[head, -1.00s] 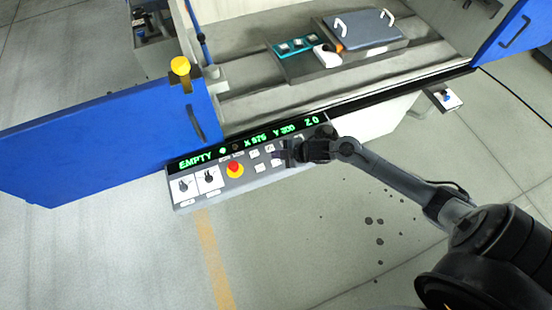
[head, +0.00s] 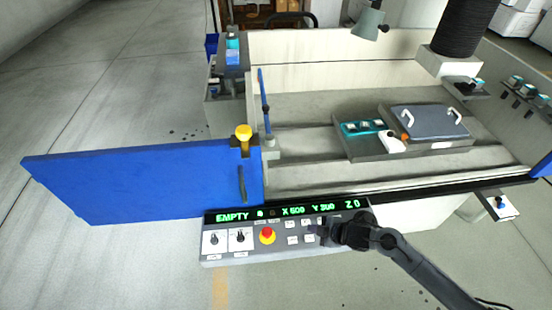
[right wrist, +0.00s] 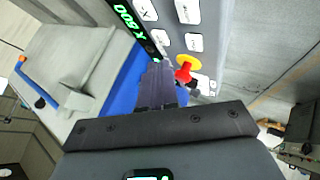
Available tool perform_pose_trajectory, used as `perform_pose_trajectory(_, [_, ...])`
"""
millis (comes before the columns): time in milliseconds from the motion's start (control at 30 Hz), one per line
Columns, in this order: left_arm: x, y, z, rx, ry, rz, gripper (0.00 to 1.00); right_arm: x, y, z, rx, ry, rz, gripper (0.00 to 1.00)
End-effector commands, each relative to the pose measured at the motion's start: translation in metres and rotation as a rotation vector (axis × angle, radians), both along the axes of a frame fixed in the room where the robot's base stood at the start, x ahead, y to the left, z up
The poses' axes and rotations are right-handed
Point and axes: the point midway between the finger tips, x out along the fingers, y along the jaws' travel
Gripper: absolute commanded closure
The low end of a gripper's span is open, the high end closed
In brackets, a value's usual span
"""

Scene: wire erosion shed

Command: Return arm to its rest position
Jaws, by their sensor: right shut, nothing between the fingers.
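My right arm (head: 425,270) comes in from the lower right in the head view. My right gripper (head: 318,232) is over the right part of the grey control panel (head: 285,254), by its white buttons. It is shut with nothing in it. In the right wrist view the closed fingers (right wrist: 158,82) point toward the panel (right wrist: 213,14), with the red and yellow emergency stop (right wrist: 187,69) beyond. I cannot tell whether the fingertips touch a button. My left gripper is not in view.
An open blue door (head: 140,190) with a yellow knob (head: 243,132) stands left of the panel. Behind the panel is the machine bed with a grey lidded box (head: 430,121) and a small tray (head: 362,143). A small shelf (head: 497,206) juts out at right.

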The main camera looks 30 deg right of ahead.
Motion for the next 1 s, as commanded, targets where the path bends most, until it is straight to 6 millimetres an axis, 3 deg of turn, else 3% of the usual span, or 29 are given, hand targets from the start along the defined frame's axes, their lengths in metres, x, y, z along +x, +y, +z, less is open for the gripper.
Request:
perform_pose_trajectory(200, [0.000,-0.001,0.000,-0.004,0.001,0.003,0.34,-0.028,0.014,-0.027,0.031,0.056,-0.004,1.00])
perform_pose_trajectory(267, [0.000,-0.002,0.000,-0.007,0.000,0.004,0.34,-0.043,0.028,-0.038,0.060,0.080,-0.003,1.00])
perform_pose_trajectory(367, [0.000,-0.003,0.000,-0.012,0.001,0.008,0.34,-0.070,0.068,-0.044,0.136,0.097,-0.006,1.00])
perform_pose_trajectory(500, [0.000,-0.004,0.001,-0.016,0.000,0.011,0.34,-0.110,0.127,-0.023,0.235,0.127,-0.139,1.00])
perform_pose_trajectory(567, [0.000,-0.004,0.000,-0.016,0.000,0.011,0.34,-0.124,0.137,-0.006,0.258,0.156,-0.244,1.00])
perform_pose_trajectory(800, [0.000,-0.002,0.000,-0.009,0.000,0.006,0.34,-0.170,0.124,0.060,0.304,0.326,-0.644,1.00])
perform_pose_trajectory(933, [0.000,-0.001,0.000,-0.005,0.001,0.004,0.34,-0.190,0.109,0.087,0.305,0.417,-0.791,1.00])
perform_pose_trajectory(1000, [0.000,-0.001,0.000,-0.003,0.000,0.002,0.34,-0.205,0.102,0.091,0.285,0.486,-0.856,1.00])
